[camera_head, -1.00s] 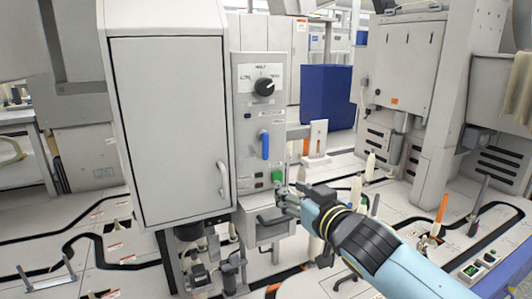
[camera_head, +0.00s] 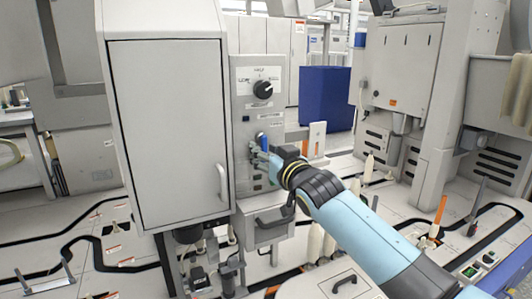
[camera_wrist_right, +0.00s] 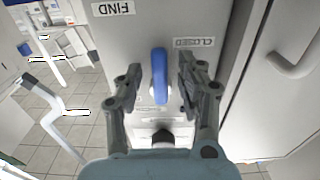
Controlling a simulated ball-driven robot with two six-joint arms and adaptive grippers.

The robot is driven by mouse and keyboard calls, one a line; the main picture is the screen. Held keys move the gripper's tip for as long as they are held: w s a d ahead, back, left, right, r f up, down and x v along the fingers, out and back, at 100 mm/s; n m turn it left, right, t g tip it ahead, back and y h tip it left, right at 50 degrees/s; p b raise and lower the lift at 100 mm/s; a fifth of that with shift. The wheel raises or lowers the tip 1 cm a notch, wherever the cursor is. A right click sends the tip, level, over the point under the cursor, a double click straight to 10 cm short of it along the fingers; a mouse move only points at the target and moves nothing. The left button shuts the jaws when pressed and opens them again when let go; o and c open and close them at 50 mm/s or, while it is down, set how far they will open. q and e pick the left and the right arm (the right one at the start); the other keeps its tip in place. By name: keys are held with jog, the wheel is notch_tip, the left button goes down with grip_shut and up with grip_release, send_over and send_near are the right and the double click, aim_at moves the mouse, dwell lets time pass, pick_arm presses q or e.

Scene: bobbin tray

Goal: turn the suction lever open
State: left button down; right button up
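The blue suction lever (camera_head: 263,141) is on the grey control panel, below the black dial. In the right wrist view the lever (camera_wrist_right: 160,75) stands roughly upright, beside a label reading CLOSED. My right gripper (camera_head: 257,157) is at the panel and hides the lever's lower part in the head view. In the right wrist view my right gripper (camera_wrist_right: 160,76) is open, one finger on each side of the lever, with a gap visible on both sides. My left gripper is not in view.
A black dial (camera_head: 263,89) is above the lever. The tall grey cabinet door (camera_head: 167,130) with its handle (camera_head: 222,182) stands left of the panel. A box with a dark handle (camera_head: 272,220) juts out below. White bobbins (camera_head: 316,242) stand to the right below.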

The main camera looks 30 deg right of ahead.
jog(key=shift+a, duration=0.1)
grip_shut()
